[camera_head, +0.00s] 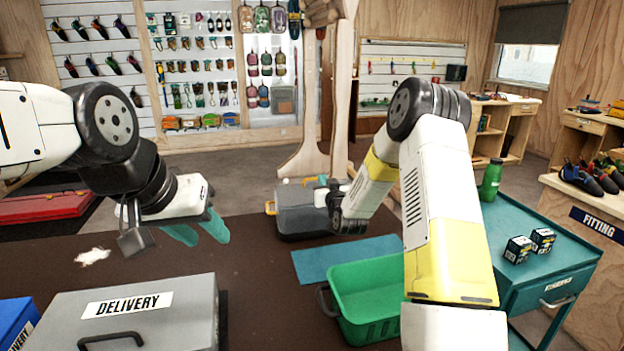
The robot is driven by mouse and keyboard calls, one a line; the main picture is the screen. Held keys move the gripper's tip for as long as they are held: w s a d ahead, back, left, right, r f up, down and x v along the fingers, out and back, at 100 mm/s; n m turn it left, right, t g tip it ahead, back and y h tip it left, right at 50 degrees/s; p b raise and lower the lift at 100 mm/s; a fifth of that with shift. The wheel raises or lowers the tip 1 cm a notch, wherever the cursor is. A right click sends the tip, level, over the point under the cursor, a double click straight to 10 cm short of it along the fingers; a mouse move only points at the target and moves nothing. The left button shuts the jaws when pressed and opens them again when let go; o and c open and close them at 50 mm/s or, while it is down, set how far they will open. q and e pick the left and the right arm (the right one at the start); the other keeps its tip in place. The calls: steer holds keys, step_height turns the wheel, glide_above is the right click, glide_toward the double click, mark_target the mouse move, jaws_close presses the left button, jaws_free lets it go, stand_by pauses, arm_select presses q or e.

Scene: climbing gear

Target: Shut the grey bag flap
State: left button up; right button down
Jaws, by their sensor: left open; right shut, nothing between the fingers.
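A grey bag-like case (295,222) with yellow parts at its left side and top stands on the brown surface at the middle of the view. Its lighter grey top looks roughly level; I cannot tell how far the flap is open. My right gripper (322,196) is at the case's right side, over its edge, shut with nothing in it. Its fingers are mostly hidden, and I cannot tell whether it touches the flap. My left gripper (200,232) has teal fingers and is open and empty above the brown surface, left of the case and apart from it.
A grey DELIVERY box (190,312) with a dark handle stands at the front left. A green basket (370,290) and a teal mat (335,258) lie before the case. A teal cart (535,285) with a green bottle (491,180) and small boxes stands right.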

glide_above(314, 179)
steer(key=s, duration=0.4)
steer(key=shift+s+d, duration=0.1)
steer(key=shift+d, duration=0.25)
steer(key=f, duration=0.1)
steer(key=w+f, duration=0.1)
steer(key=shift+w+a+f, duration=0.1)
steer(key=shift+w+f, duration=0.1)
steer(key=shift+f, duration=0.2)
steer(key=shift+w+f, duration=0.1)
steer(key=shift+f, duration=0.35)
steer(key=shift+w+a+f, duration=0.1)
steer(key=shift+w+f, duration=0.2)
steer(key=shift+f, duration=0.5)
steer(key=shift+s+f, duration=0.1)
steer(key=shift+f, duration=0.05)
